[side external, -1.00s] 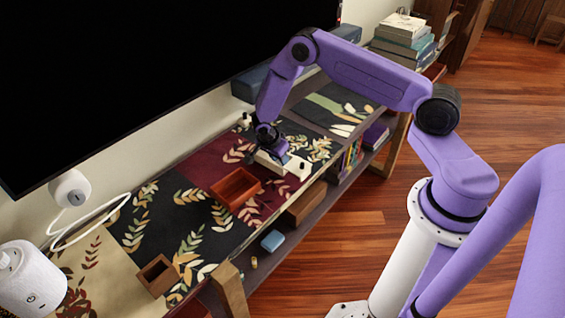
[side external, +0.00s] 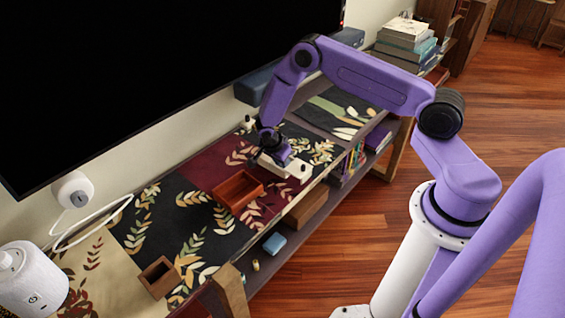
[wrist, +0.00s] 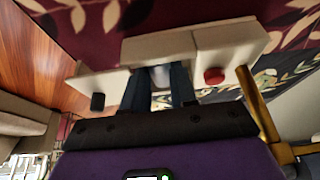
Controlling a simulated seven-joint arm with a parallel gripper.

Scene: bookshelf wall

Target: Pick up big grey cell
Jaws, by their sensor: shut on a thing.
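A pale, off-white block-like holder (side external: 292,168) lies on the patterned shelf top in the side view, directly below my gripper (side external: 274,158). In the wrist view the holder (wrist: 230,48) has a red knob (wrist: 214,76) on the right and a black knob (wrist: 97,102) on the left. My gripper (wrist: 160,80) has its two dark fingers close together at the holder's middle. They are shut on a light grey piece (wrist: 160,76), probably the big grey cell. Most of that piece is hidden by the fingers and holder. I cannot tell whether it is clear of the holder.
An open reddish-brown wooden box (side external: 238,190) stands just left of my gripper. A smaller brown box (side external: 159,277) is at the near left end. A dark screen (side external: 150,70) hangs behind the shelf. A white speaker (side external: 32,280) and stacked books (side external: 405,40) stand at opposite ends.

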